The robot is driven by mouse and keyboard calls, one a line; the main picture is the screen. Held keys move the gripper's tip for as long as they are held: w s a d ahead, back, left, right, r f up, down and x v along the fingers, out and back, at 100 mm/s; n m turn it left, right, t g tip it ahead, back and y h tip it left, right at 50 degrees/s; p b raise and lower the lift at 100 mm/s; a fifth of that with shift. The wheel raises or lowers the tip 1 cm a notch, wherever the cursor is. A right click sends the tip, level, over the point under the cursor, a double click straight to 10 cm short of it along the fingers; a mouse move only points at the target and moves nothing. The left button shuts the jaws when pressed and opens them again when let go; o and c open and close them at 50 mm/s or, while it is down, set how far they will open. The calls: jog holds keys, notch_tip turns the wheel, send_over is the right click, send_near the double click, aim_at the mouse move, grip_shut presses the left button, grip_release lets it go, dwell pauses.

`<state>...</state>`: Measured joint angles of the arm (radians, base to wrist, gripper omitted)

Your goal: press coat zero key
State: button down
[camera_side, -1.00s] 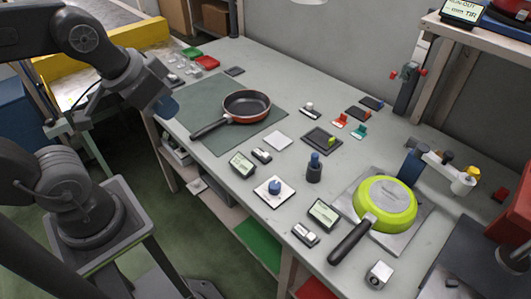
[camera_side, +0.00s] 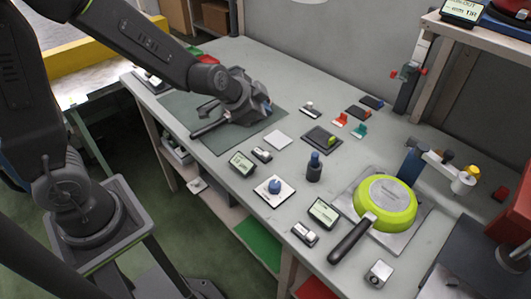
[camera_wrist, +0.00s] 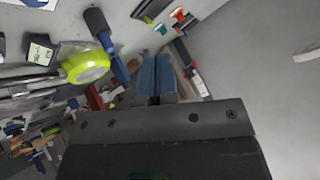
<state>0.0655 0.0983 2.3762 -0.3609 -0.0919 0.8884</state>
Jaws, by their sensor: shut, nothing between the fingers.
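I cannot tell for sure which key is the coat zero key. Two small displays stand on the bench: one left of centre (camera_side: 242,163) with a small grey-white block (camera_side: 262,154) beside it, and one nearer the front (camera_side: 323,212) with a similar block (camera_side: 305,234). The lettering is too small to read. My gripper (camera_side: 268,106) is above the dark green mat (camera_side: 183,107), behind and left of both displays and apart from them. In the wrist view its blue fingers (camera_wrist: 155,76) are together and empty. My arm hides most of the dark pan; its handle (camera_side: 211,127) shows.
A lime-green pan (camera_side: 384,204) lies upside down on a grey plate at right. A blue-knobbed white pad (camera_side: 273,187) and a dark blue-topped cylinder (camera_side: 314,166) stand between. A post with an arm (camera_side: 440,165) rises at the right. A white square (camera_side: 277,140) lies flat.

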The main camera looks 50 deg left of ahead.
jog(key=m+y, duration=0.1)
send_over(266, 155)
jog(key=shift+t, duration=0.3)
notch_tip(266, 155, down, 4)
jog(key=shift+w+f, duration=0.1)
jog(key=shift+f, duration=0.1)
jog(key=shift+f, duration=4.3)
jog(key=shift+f, duration=0.4)
jog(key=shift+f, duration=0.5)
jog(key=shift+r, duration=0.9)
